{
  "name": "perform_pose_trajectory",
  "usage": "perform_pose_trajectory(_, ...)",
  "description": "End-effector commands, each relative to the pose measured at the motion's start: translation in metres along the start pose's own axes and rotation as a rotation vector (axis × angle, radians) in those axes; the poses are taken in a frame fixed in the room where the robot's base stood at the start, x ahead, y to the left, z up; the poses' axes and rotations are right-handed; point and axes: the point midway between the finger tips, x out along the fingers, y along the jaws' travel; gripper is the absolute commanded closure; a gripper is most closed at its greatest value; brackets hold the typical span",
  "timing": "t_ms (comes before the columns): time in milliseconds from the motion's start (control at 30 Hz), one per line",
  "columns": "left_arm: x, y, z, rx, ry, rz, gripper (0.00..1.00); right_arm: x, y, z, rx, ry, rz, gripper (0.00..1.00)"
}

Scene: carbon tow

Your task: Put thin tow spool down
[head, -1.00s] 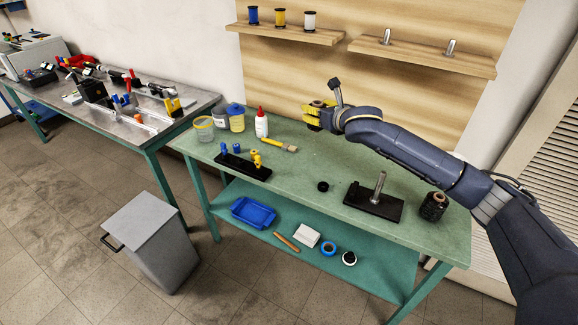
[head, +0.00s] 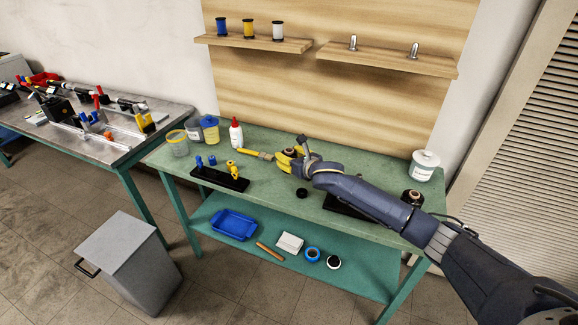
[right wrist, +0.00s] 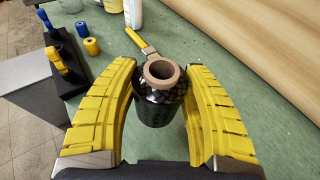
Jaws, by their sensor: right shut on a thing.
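The thin tow spool (right wrist: 158,105), black with a brown core, stands between the yellow fingers of my right gripper (right wrist: 158,112) in the right wrist view. The gripper is shut on it. In the head view my right gripper (head: 290,155) is low over the back middle of the green bench (head: 270,150), just right of the yellow-handled brush. I cannot tell whether the spool's base touches the bench. My left gripper is in neither view.
A black ring (head: 302,193) lies in front of the gripper. My arm partly covers a black stand base (head: 345,207) and another dark spool (head: 412,197). The brush (head: 255,154), a white bottle (head: 236,134) and several jars are to the left. A white tub (head: 424,166) stands at right.

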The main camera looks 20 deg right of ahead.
Motion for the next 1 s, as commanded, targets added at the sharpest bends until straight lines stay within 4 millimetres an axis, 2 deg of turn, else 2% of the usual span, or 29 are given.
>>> perform_pose_trajectory(167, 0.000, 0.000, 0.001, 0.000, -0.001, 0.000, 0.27, 0.002, 0.000, -0.006, 0.000, 0.000, -0.001, 0.96)
perform_pose_trajectory(500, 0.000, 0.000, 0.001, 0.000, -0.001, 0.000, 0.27, 0.013, -0.001, -0.041, 0.001, 0.001, -0.001, 0.96)
perform_pose_trajectory(900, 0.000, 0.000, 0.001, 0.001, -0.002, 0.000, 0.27, 0.014, -0.001, -0.044, -0.001, 0.000, -0.001, 0.96)
perform_pose_trajectory(933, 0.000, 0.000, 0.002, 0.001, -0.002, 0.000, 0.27, 0.014, -0.001, -0.045, -0.001, 0.000, -0.002, 0.49)
perform_pose_trajectory(1000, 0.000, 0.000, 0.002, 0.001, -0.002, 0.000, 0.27, 0.014, -0.001, -0.044, -0.001, 0.000, -0.002, 0.41)
